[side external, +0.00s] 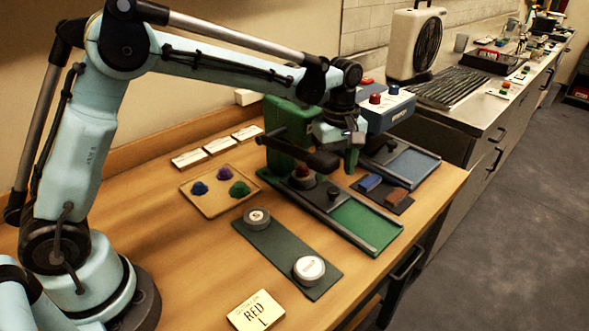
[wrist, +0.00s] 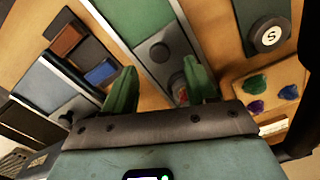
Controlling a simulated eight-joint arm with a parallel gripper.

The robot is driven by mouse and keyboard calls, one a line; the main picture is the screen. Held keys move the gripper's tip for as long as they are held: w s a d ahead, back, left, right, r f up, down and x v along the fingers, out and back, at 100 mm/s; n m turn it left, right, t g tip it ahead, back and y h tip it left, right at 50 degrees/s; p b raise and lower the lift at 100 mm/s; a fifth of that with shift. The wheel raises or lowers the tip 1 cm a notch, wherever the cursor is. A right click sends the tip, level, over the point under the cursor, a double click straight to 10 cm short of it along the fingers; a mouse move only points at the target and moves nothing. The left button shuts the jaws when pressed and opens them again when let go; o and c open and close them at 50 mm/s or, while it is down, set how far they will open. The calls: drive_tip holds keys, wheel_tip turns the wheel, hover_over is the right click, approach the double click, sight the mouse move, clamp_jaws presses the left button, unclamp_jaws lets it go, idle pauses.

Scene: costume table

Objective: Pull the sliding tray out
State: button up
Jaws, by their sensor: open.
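Two sliding trays with dark rails show. The green tray (side external: 365,222) extends from the green machine (side external: 290,125), with a dark round knob (side external: 332,194) at its inner end. The blue tray (side external: 413,163) lies behind it, by the blue machine (side external: 388,110). My gripper (side external: 345,160) is above the green tray's inner end, partly hidden in the side view. In the wrist view its green fingers (wrist: 161,88) are apart with nothing gripped. The green tray (wrist: 135,15) and its knob (wrist: 159,50) lie beyond the fingertips; the blue tray (wrist: 40,88) is at left.
A dark holder with a blue block (side external: 370,183) and a brown block (side external: 397,196) sits between the trays. A powder board (side external: 215,205), a mat with two round tins (side external: 308,270) and a RED L card (side external: 255,312) lie nearer. Bare wood surrounds them.

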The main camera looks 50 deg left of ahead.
sight(333, 190)
drive_tip(key=shift+f, duration=2.55)
clamp_jaws()
